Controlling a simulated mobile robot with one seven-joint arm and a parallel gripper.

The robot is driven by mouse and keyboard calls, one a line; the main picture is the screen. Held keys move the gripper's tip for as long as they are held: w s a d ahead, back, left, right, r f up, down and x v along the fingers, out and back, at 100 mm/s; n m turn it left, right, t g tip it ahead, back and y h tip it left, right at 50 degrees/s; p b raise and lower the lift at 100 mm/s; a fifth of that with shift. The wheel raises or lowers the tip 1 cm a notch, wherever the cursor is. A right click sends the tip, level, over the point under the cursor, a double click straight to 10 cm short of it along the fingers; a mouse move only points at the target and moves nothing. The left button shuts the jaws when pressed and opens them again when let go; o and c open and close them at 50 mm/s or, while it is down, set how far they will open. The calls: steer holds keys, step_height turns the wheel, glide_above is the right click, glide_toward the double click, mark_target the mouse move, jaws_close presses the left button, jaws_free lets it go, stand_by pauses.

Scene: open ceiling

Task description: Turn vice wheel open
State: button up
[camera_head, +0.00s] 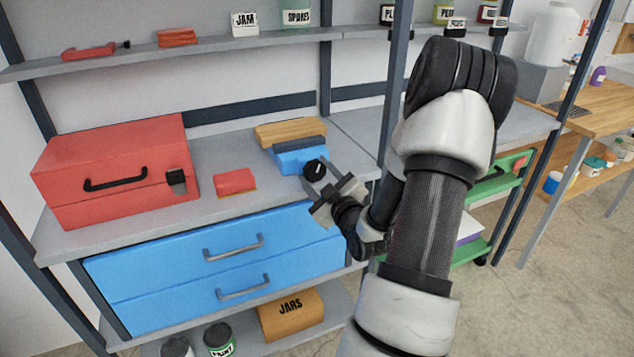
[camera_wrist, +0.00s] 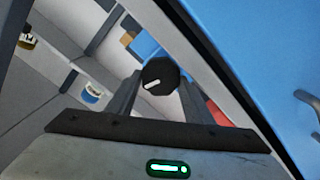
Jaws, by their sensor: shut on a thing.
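A blue vice (camera_head: 290,157) with a dark jaw sits near the front edge of the grey workbench. Its black wheel (camera_head: 315,168) faces toward me, and a block of wood stands behind the vice. My gripper (camera_head: 317,176) reaches in from the right, with its fingers around the wheel. In the wrist view the black wheel (camera_wrist: 159,76) sits between the two fingertips of my gripper (camera_wrist: 158,84). A white mark shows on the wheel's face, pointing to the lower left. The gripper is shut on the wheel. Much of the vice body is hidden behind the wheel in the wrist view.
A red toolbox (camera_head: 110,177) and a small red block (camera_head: 235,182) stand left of the vice. Blue drawers (camera_head: 215,270) lie below the bench top. A shelf (camera_head: 210,46) with jars runs above. A dark upright post (camera_head: 392,80) stands right of the vice, near my arm.

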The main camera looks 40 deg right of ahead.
steer(key=shift+n, duration=0.3)
steer(key=o, duration=1)
steer(key=shift+r, duration=0.1)
